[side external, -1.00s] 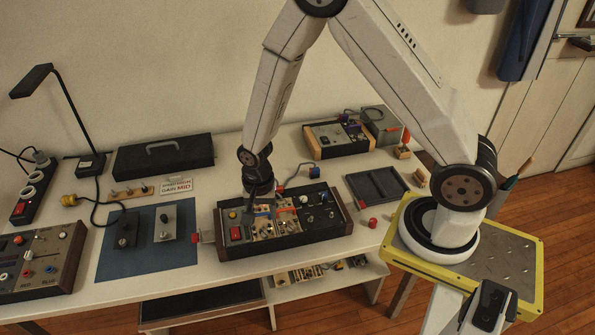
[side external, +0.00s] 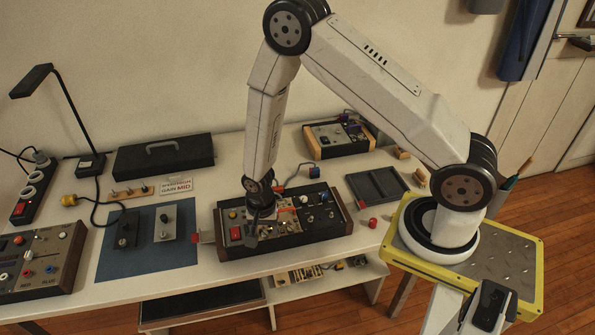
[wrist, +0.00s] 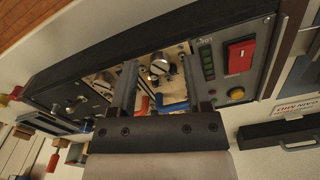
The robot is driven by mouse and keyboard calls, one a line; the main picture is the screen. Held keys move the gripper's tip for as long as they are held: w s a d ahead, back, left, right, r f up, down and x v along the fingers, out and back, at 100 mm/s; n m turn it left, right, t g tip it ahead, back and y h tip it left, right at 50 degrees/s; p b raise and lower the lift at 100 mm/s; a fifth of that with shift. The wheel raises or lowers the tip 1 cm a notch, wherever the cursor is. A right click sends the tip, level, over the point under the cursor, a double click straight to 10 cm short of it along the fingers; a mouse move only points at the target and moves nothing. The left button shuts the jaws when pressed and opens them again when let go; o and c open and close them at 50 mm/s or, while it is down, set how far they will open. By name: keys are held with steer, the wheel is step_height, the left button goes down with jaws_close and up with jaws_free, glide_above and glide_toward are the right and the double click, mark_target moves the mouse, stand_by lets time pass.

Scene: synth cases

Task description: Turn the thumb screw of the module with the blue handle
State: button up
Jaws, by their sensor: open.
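The dark rack (side external: 330,243) of modules stands on the bench. In the wrist view, the blue handle (wrist: 170,106) is on a beige module (wrist: 177,83) with silver round knobs (wrist: 160,67); I cannot tell which of them is the thumb screw. In the side view my gripper hides the blue handle. An orange handle (side external: 286,210) is on the module beside it, and shows in the wrist view (wrist: 142,105) too. My gripper (wrist: 158,72) is open and empty, low over the rack, its fingers either side of the silver knobs. Contact cannot be told.
A blue mat (side external: 148,262) with two loose modules lies to the left. A black tray (side external: 377,187) and a small red part (side external: 373,223) are to the right.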

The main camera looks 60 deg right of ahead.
jaws_close()
